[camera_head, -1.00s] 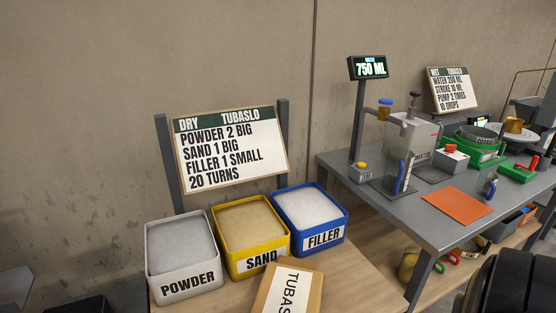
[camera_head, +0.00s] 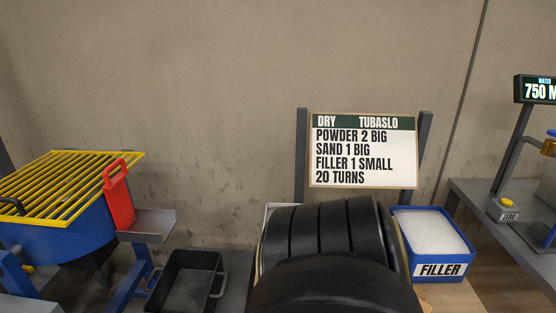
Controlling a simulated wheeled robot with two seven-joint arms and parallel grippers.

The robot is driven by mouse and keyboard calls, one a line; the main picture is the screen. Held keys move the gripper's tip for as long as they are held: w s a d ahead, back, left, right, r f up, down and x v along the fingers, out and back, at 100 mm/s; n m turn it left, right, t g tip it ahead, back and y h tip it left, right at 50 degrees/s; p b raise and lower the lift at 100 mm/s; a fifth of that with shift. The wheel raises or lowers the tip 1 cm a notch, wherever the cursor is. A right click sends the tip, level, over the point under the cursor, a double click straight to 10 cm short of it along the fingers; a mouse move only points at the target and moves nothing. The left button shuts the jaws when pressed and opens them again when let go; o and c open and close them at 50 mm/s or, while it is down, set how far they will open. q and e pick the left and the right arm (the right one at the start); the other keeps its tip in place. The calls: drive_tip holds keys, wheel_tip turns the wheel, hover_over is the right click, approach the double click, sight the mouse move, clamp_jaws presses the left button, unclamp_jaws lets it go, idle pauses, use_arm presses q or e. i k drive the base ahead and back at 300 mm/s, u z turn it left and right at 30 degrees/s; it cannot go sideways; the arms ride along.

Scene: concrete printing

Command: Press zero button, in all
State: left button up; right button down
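The zero button is a yellow button (camera_head: 506,202) on a small grey box labelled ZERO (camera_head: 505,214), at the right on the grey table. The water display (camera_head: 540,89) stands above it on a post and reads 750 M, with the rest cut off by the picture edge. A large black ribbed arm part of mine fills the bottom middle and hides the bins behind it. Neither gripper's fingers show, and nothing of mine is seen touching the button.
A blue mixer (camera_head: 60,235) with a yellow grate (camera_head: 70,185) and a red handle (camera_head: 118,195) stands at the left. A black tray (camera_head: 186,283) lies beside it. The blue FILLER bin (camera_head: 434,243) is right of my arm. A DRY TUBASLO board (camera_head: 364,150) stands behind.

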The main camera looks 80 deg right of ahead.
sight(506, 202)
drive_tip(key=u, duration=0.3)
drive_tip(key=k, duration=2.75)
drive_tip(key=z, duration=1.75)
